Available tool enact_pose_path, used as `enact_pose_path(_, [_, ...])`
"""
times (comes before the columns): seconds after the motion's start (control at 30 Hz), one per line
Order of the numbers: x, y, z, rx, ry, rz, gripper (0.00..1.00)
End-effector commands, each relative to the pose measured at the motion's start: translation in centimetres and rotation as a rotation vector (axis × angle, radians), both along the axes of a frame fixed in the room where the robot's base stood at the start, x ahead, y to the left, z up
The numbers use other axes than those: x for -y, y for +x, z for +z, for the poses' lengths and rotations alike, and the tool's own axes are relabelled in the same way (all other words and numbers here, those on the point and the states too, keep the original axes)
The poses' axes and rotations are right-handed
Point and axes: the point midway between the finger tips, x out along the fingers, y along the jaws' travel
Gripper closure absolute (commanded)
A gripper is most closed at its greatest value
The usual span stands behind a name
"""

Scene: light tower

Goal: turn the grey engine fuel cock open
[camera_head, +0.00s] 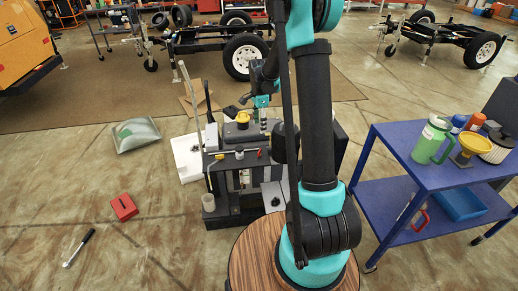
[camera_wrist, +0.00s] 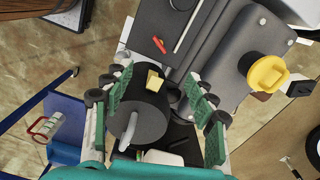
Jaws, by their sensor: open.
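The dark light-tower unit (camera_head: 225,165) stands on the floor beyond my arm. In the wrist view a black round engine part (camera_wrist: 140,112) shows between my fingers, with a grey face. A light grey lever (camera_wrist: 128,131) stands out from that face; it looks like the fuel cock, but I cannot be sure. A small pale yellow piece (camera_wrist: 154,80) is at the part's upper edge. My gripper (camera_wrist: 156,74) is open, its green pads wide apart on either side of the black part, with nothing gripped. In the head view my gripper (camera_head: 262,101) is small above the unit.
A yellow cap (camera_wrist: 268,74) and a red lever (camera_wrist: 159,45) are on the unit near my fingers. A blue cart (camera_head: 400,185) with a green jug (camera_head: 431,140) stands right. A red box (camera_head: 124,207) lies on open floor at left.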

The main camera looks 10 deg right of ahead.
Motion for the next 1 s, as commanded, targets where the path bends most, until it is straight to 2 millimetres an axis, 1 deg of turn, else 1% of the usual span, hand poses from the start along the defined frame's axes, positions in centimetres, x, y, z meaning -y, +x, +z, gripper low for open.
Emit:
enact_pose_path(0.03, [0.1,0.0,0.5,0.0,0.0,-0.109,0.43])
enact_pose_path(0.1, [0.1,0.1,1.0,0.0,0.0,-0.267,0.43])
enact_pose_path(0.2, [0.2,0.1,1.7,0.0,0.0,-0.461,0.43])
enact_pose_path(0.3, [0.3,0.2,2.1,0.0,0.0,-0.604,0.43])
enact_pose_path(0.4, [0.3,0.2,2.4,0.0,0.0,-0.691,0.43])
enact_pose_path(0.53, [0.3,0.2,2.2,0.0,0.0,-0.732,0.43])
enact_pose_path(0.67, [0.3,0.2,0.8,0.0,0.0,-0.733,0.43])
enact_pose_path(0.77, [0.3,0.2,-0.9,0.0,0.0,-0.732,0.43])
enact_pose_path(1.0, [0.3,0.3,-5.7,0.0,0.0,-0.731,0.43])
